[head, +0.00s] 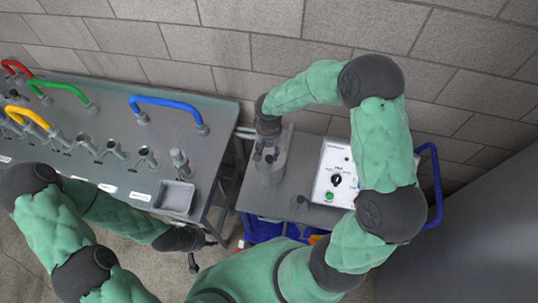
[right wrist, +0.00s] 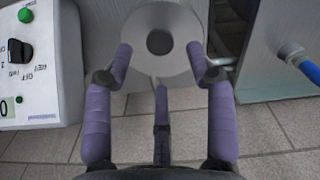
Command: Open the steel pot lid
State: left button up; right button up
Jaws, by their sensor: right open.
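The steel pot (head: 271,170) is a grey cylinder standing on the small table at the centre of the head view. In the right wrist view its round grey lid (right wrist: 178,68) shows from above, with a dark round knob (right wrist: 159,42) in the middle. My right gripper (head: 267,152) is above the pot, pointing down.
A white control box (head: 334,174) with a green button stands right of the pot. The grey bench (head: 110,170) at left carries coloured hoop handles, several taps and a grey tray (head: 174,197). A gap separates bench and table. A block wall (head: 235,40) closes the back.

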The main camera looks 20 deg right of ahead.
aim_at(269, 158)
jog(key=shift+f, duration=2.5)
grip_shut()
